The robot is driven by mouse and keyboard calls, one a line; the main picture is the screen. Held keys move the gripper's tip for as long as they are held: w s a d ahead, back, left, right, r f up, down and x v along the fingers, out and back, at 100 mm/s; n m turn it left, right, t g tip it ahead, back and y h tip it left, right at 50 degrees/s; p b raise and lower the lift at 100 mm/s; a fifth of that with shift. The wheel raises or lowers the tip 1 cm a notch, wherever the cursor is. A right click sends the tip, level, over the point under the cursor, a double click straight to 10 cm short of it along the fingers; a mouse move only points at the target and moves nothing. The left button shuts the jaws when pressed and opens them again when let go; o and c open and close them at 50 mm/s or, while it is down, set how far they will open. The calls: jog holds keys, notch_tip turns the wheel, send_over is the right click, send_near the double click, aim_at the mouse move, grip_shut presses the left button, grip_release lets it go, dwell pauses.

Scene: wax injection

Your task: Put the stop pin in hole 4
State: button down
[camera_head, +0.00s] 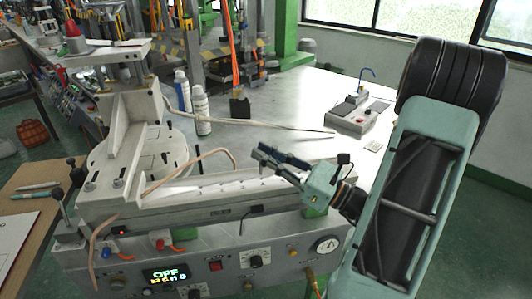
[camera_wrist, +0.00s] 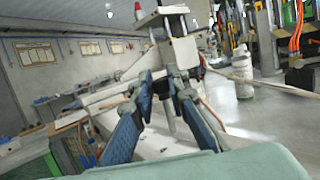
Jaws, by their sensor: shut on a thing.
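My gripper (camera_head: 264,156) is above the right half of the pale rail (camera_head: 212,192) on the machine's front, its fingers pointing left. Several small dark marks, seemingly holes, run along the rail's top. Their numbers cannot be read, so I cannot tell which one is hole 4. The pin's tip appears apart from the rail.
A pale upright block (camera_head: 133,118) stands at the rail's left end. A tan tube (camera_head: 205,155) arches behind the rail.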

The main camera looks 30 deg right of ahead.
jog(key=shift+f+b, duration=0.55)
jog(key=shift+f, duration=0.4)
jog(key=shift+r, duration=0.1)
jog(key=shift+r+p, duration=0.55)
jog(key=shift+p, duration=0.2)
jog(key=shift+p, duration=0.55)
dwell(1.2)
jog(key=shift+f+b, duration=0.55)
jog(key=shift+f, duration=0.2)
jog(key=c, duration=1.8)
grip_release()
jog(key=v, duration=1.2)
